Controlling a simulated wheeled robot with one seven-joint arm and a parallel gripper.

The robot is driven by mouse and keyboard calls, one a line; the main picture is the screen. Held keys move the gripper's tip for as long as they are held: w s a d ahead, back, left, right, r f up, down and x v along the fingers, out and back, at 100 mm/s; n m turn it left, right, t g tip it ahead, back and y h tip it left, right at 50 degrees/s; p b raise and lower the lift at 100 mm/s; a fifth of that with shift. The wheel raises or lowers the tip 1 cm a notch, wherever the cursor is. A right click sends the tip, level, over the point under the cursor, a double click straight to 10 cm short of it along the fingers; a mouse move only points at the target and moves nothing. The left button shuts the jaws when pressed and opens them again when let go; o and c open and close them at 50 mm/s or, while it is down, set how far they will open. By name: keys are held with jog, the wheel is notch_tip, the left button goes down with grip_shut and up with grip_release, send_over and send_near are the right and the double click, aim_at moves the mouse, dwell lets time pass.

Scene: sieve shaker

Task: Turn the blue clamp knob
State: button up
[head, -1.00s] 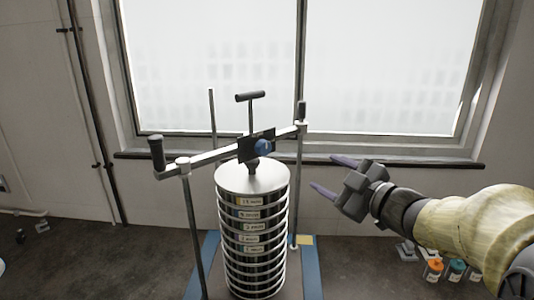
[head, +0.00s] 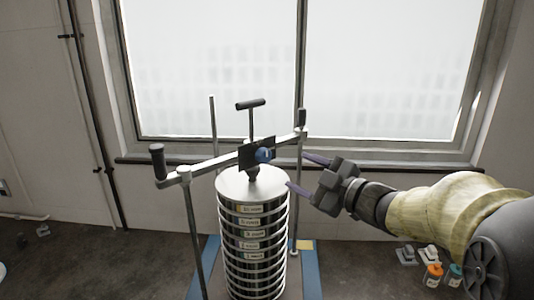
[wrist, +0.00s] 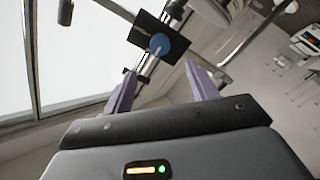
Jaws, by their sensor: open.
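The blue clamp knob (head: 264,155) sits on a dark plate (head: 247,156) at the middle of the clamp bar (head: 213,163), above the sieve stack (head: 252,187). In the wrist view the round blue knob (wrist: 160,45) shows ahead, above the space between the fingertips, with a pale mark on its face. My gripper (head: 297,172) is open and empty, just right of the knob in the head view. Its two purple fingers point left toward the knob and are apart from it. In the wrist view my gripper (wrist: 162,82) has its fingers spread wide.
A black T-handle (head: 250,104) rises above the bar. Black grips (head: 157,160) stand at the bar's ends, and upright rods (head: 196,235) flank the stack. Small orange-capped (head: 434,271) and teal-capped jars stand at lower right. A window (head: 390,70) is behind.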

aim_at(267, 157)
jog(key=p+x, duration=0.3)
jog(key=x, duration=0.8)
jog(key=shift+w+a+p, duration=0.2)
jog(key=shift+p, duration=0.2)
jog(key=shift+s, duration=0.1)
jog(key=c, duration=1)
